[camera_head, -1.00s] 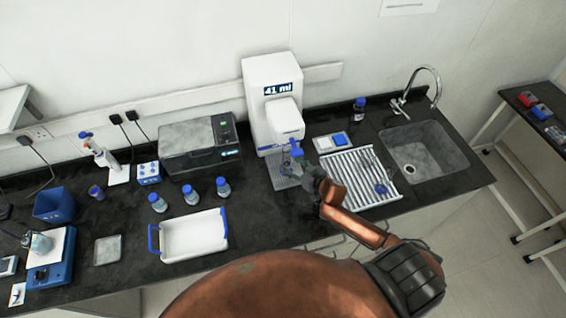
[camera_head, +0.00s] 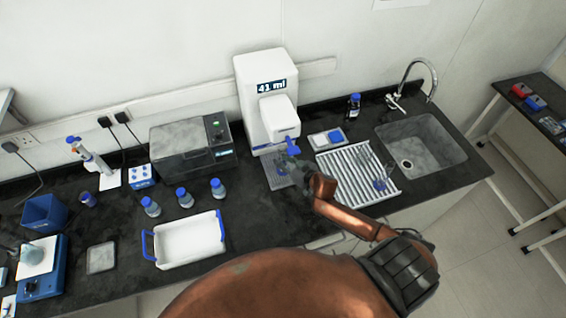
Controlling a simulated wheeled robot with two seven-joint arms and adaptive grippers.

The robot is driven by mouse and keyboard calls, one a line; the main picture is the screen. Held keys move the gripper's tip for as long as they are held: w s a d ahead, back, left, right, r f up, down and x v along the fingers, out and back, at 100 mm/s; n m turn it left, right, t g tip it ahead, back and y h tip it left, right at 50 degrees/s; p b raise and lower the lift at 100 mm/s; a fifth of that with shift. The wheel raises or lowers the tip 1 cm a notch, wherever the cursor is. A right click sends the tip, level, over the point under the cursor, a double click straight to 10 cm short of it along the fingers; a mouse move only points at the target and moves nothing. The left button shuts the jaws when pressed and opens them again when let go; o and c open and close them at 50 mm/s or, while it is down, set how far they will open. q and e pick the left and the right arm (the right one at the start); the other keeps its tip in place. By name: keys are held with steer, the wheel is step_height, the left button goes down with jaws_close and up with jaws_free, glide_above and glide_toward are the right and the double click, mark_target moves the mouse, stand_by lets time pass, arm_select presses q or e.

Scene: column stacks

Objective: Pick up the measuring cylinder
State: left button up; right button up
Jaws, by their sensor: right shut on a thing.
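The measuring cylinder shows mainly as a blue part (camera_head: 292,146) just below and to the right of the dispenser's spout in the head view. Most of its body is hidden by my gripper or too small to make out. My right gripper (camera_head: 297,168) is shut on it, above the right side of the dark drip tray (camera_head: 274,178). I cannot tell how far its base is from the tray. The white dispenser (camera_head: 255,95) stands behind it with a lit ml display. My left gripper is not in view.
A ribbed white drying rack (camera_head: 350,193) lies right of the gripper, with a sink (camera_head: 428,140) beyond. A small white and blue device (camera_head: 327,138) sits behind the rack. Blue-capped bottles (camera_head: 185,199) and a white tray (camera_head: 190,240) stand left. Bare black worktop lies between.

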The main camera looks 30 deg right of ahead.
mark_target(286, 158)
steer(key=shift+w, duration=0.1)
jaws_close()
steer(key=shift+r, duration=1.8)
arm_select(q)
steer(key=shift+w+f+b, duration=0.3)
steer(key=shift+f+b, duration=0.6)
steer(key=shift+b, duration=0.05)
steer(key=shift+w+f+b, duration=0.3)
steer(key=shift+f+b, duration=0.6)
arm_select(e)
steer(key=s+a, duration=0.4)
steer(key=s, duration=1.3)
steer(key=shift+s, duration=0.25)
steer(key=shift+a, duration=0.1)
